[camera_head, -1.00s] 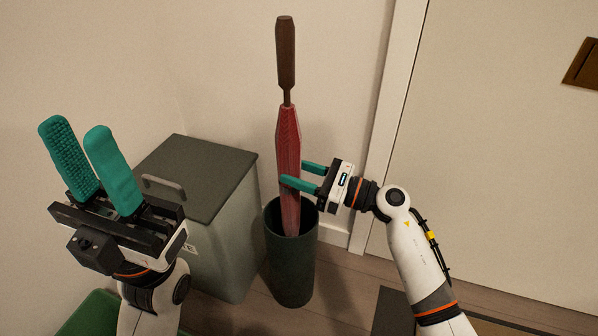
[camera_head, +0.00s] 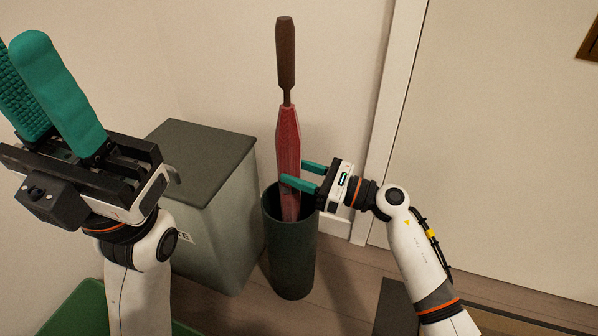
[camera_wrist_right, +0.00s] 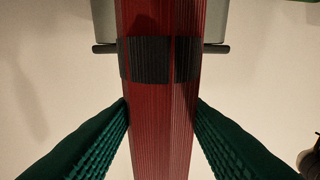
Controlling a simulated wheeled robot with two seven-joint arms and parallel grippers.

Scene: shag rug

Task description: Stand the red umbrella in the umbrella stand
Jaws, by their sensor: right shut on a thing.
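The red umbrella (camera_head: 289,140) stands upright with its dark brown handle (camera_head: 286,55) at the top. Its lower end is inside the dark green umbrella stand (camera_head: 290,255), and the stand's wall hides the tip. My right gripper (camera_head: 300,175) is shut on the umbrella's lower body, just above the stand's rim. In the right wrist view the umbrella (camera_wrist_right: 160,125) with a dark band runs between the two green fingers, which touch its sides. My left gripper (camera_head: 45,90) is at the left, its fingers apart and empty, pointing up.
A grey-green bin (camera_head: 215,220) with a dark lid (camera_head: 200,160) stands left of the umbrella stand. A green container (camera_head: 80,312) is at the lower left. A door (camera_head: 490,140) is on the right. A dark mat (camera_head: 395,305) lies at the lower right.

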